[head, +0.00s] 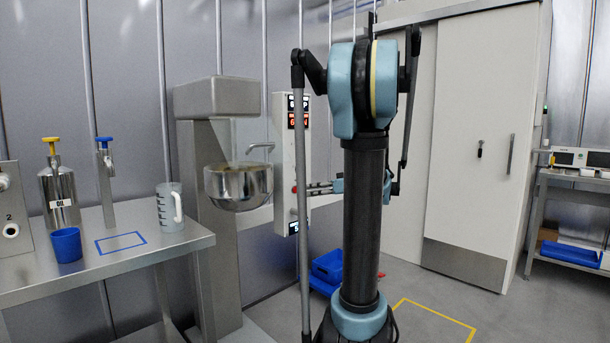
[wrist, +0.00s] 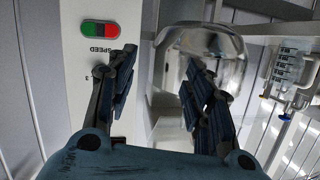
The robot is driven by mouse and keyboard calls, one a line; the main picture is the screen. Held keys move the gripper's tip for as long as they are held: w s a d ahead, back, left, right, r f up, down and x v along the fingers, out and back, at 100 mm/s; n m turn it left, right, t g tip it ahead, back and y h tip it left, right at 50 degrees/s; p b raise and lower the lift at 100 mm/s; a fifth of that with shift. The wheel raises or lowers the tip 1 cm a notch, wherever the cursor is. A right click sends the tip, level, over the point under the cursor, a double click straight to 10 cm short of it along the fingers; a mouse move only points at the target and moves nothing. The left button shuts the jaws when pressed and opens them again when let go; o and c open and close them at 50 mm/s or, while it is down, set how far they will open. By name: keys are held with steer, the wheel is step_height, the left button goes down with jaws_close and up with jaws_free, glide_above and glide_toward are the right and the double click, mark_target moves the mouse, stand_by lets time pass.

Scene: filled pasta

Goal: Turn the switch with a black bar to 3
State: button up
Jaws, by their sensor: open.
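The switch with a black bar cannot be made out in either view. The white control panel (head: 284,160) stands beside the mixer in the head view. In the wrist view the panel (wrist: 84,14) shows a SPEED label and a small numeral, with my left finger covering part of its face below the label. In the head view my gripper (head: 320,189) is side-on at the panel's right edge, partly hidden by my arm. I cannot tell whether it touches the panel.
A red and green button (wrist: 101,29) sits near SPEED. The mixer's steel bowl (head: 238,187) is close to the panel; it also shows in the wrist view (wrist: 215,42). A steel table (head: 150,250) holds a jug (head: 169,208). Blue bins (head: 328,266) lie on the floor behind.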

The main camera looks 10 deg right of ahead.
steer(key=w+d+r+n+t, duration=0.1)
steer(key=w+d+r+t, duration=0.25)
steer(key=w+d, duration=0.35)
glide_toward(303, 170)
steer(key=shift+y, duration=0.4)
steer(key=x, duration=0.9)
steer(key=shift+w+d+f, duration=0.1)
steer(key=shift+w+f, duration=0.05)
steer(key=shift+f, duration=0.15)
